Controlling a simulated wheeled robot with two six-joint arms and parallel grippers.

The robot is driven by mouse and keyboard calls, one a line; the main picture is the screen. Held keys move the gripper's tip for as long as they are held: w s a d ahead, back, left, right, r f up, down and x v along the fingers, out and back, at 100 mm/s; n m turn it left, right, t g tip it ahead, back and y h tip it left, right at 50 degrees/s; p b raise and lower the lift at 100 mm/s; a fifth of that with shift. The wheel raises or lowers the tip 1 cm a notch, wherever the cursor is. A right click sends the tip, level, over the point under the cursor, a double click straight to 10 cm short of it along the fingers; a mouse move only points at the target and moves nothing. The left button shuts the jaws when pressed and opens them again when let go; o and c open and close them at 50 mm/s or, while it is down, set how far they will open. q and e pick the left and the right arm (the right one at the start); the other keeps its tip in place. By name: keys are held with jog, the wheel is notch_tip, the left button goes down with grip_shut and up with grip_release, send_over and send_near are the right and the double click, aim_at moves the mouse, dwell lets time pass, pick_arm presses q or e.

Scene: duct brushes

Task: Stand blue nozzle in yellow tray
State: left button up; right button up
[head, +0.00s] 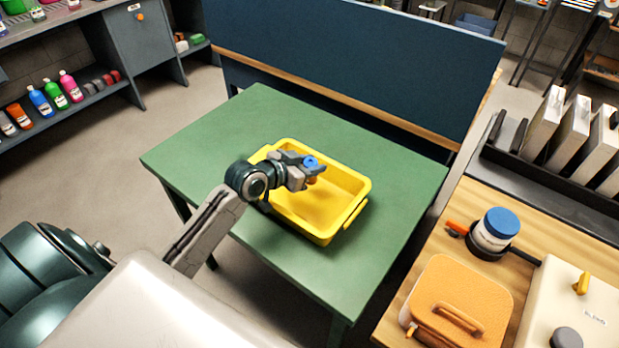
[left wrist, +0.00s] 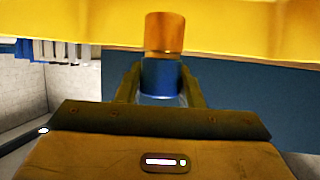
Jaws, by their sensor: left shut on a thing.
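The yellow tray (head: 330,228) sits on the green table (head: 390,160). My left gripper (head: 308,165) is over the tray and shut on the blue nozzle (head: 311,161). In the left wrist view the blue nozzle (left wrist: 162,77) is between the fingers of my left gripper (left wrist: 160,82), with an orange-brown end pointing away from the gripper. The yellow tray (left wrist: 230,25) fills the top of that view. I cannot tell whether the nozzle touches the tray. My right gripper is not in view.
A dark blue panel (head: 350,60) stands behind the table. At the right, a wooden bench (head: 415,290) holds an orange case (head: 460,295) and a jar with a blue lid (head: 497,228). The green table is clear around the tray.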

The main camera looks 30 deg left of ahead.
pick_arm(q)
jog(key=shift+f, duration=2.1)
jog(key=shift+f, duration=0.1)
jog(key=o, duration=1)
jog(key=shift+s+a, duration=0.15)
jog(key=shift+s, duration=0.1)
jog(key=v, duration=1.1)
jog(key=shift+s+r, duration=0.2)
jog(key=shift+r, duration=0.1)
